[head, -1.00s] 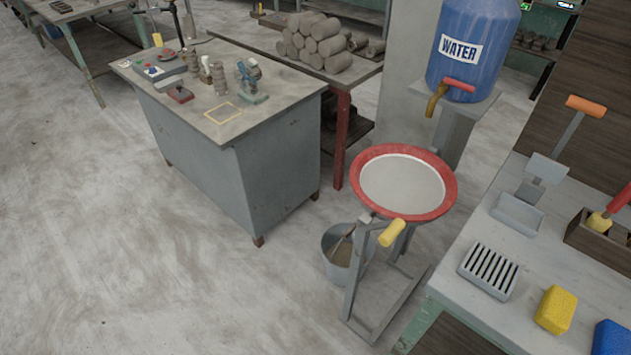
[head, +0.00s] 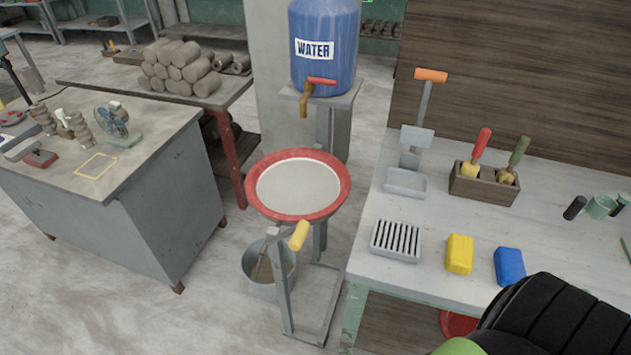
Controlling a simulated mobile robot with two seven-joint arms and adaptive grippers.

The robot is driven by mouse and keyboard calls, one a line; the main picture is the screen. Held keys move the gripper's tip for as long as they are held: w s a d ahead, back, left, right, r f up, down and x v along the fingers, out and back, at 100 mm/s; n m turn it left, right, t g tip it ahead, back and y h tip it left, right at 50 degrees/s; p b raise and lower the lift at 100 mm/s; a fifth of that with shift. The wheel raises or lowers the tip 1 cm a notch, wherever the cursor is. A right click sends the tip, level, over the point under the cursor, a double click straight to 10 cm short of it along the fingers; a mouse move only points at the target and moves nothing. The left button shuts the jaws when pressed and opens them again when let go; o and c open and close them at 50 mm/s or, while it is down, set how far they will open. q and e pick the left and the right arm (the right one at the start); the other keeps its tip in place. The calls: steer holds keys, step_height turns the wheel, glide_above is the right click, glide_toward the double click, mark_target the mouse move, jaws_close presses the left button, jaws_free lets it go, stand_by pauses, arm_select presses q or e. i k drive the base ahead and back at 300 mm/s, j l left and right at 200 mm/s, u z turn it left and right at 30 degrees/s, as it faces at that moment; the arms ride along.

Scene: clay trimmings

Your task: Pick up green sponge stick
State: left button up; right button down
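The green-handled sponge stick (head: 519,151) stands upright with its yellow sponge head down in a dark wooden box (head: 482,188) on the white table at the right. A red-handled sponge stick (head: 480,146) stands in the same box, to its left. Part of my arm, black with a green patch, shows at the bottom right corner. Neither gripper's fingers are in view.
On the white table (head: 422,283) are a slotted grey dish (head: 397,241), a yellow sponge (head: 459,254), a blue sponge (head: 509,265) and an orange-handled tool (head: 424,110). A red basin (head: 341,198) on a stand and a blue water barrel (head: 323,30) are to the left.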

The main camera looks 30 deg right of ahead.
mark_target(506, 175)
steer(key=z, duration=2.25)
steer(key=i+l+z, duration=0.3)
steer(key=l+z, duration=0.15)
steer(key=l, duration=0.1)
